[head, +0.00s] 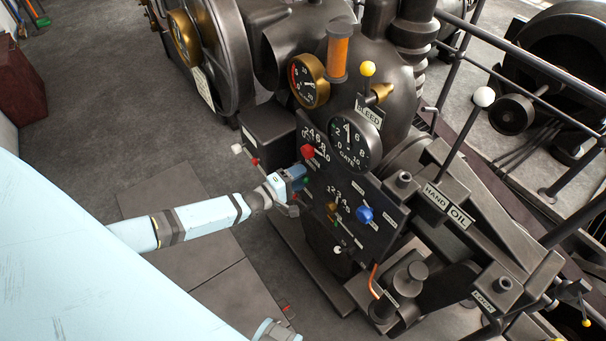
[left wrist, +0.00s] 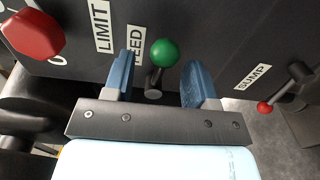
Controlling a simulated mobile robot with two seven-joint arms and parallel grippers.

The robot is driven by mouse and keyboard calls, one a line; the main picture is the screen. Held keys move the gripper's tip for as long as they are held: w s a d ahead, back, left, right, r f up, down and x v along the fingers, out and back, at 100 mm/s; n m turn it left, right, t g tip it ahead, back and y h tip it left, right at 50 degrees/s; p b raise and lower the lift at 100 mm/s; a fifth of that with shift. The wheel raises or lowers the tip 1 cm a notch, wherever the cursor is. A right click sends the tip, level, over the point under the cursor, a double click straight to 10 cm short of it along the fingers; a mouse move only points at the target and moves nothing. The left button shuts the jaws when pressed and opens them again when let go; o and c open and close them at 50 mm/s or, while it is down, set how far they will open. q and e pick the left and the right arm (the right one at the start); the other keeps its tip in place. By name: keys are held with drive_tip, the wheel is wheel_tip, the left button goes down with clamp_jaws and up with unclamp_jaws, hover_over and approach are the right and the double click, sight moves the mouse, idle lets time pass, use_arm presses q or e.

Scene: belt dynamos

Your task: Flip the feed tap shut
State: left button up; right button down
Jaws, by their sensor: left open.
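The feed tap shows in the left wrist view as a short dark lever with a green ball knob (left wrist: 164,52), beside a label partly hidden by a finger, of which "EED" can be read. My left gripper (left wrist: 160,80) is open, with one blue finger on each side of the tap; I see gaps between the fingers and the ball. In the head view my left gripper (head: 295,175) is at the left edge of the dark control panel (head: 372,238), and a bit of green shows beside it. My right gripper is not in view.
A red knob (left wrist: 34,35) by the "LIMIT" label and a red-tipped lever (left wrist: 264,106) by the "SUMP" label are near the left gripper. A blue knob (head: 364,214) and a gate gauge (head: 355,142) are on the machine. Open floor lies left.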

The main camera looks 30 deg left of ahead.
use_arm(q)
drive_tip(key=v, duration=1.2)
drive_tip(key=shift+r, duration=0.1)
drive_tip(key=s+d+r+m+g+y+p, duration=0.2)
drive_tip(key=s+d+r+m+p, duration=0.3)
drive_tip(key=s+d+r+m, duration=0.1)
drive_tip(key=s+d+r+m+g+y+p, duration=0.1)
drive_tip(key=s+d+r+m+g+p, duration=0.2)
drive_tip(key=s+d+r+m+p, duration=0.3)
drive_tip(key=s+d+m, duration=0.1)
drive_tip(key=d+m, duration=0.3)
drive_tip(key=d, duration=0.2)
drive_tip(key=shift+s+r+m+g+y+p, duration=0.3)
drive_tip(key=shift+s+y, duration=0.05)
drive_tip(key=shift+y, duration=0.05)
idle(0.7)
